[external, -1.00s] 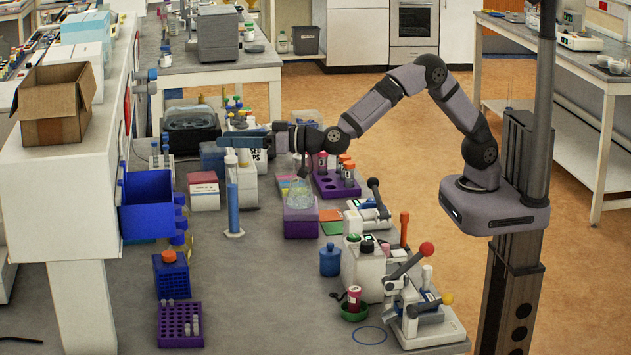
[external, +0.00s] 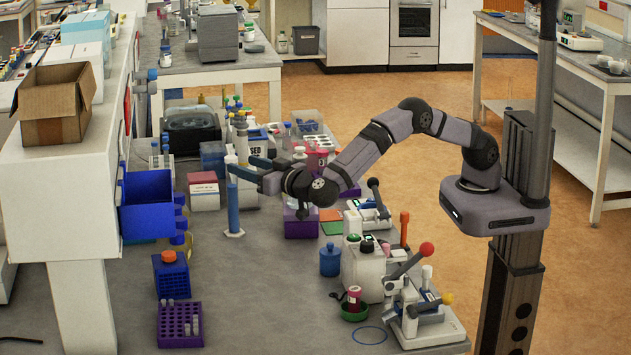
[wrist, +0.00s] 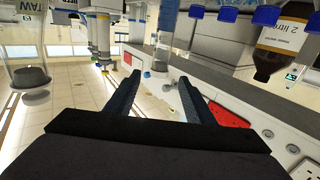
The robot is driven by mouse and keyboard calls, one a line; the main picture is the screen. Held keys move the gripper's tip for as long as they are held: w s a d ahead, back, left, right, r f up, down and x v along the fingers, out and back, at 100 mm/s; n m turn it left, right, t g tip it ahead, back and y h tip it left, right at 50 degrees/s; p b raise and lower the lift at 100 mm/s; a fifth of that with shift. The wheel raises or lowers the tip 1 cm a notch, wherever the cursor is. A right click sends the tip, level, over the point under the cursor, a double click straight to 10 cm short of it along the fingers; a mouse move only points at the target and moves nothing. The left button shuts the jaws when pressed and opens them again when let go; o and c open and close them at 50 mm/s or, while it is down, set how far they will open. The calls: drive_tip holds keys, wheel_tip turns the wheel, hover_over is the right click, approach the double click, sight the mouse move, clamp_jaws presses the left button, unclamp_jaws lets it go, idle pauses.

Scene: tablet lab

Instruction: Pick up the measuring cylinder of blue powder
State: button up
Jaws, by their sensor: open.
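The measuring cylinder of blue powder (external: 233,209) stands upright on the grey bench in the external view, on a pale foot. My gripper (external: 240,167) is beside its upper part, coming in from the right with its fingers pointing left. The fingers overlap the cylinder's upper part in this view, so contact cannot be told. In the wrist view my gripper (wrist: 160,77) is open, with a clear gap between its two dark blue fingers. A clear upright tube (wrist: 163,35) shows beyond and between the fingertips; it looks like the cylinder. Nothing is held.
A red-and-white box (external: 205,197) stands behind the cylinder to the left. A purple block (external: 300,228) is to the right, partly under my wrist. A blue bin (external: 148,205) hangs at the left. A blue jar (external: 330,260) stands in front right.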

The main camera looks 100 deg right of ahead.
sight(236, 162)
drive_tip(key=shift+p+x, duration=1.65)
drive_tip(key=shift+x, duration=1.6)
drive_tip(key=shift+c, duration=0.4)
clamp_jaws()
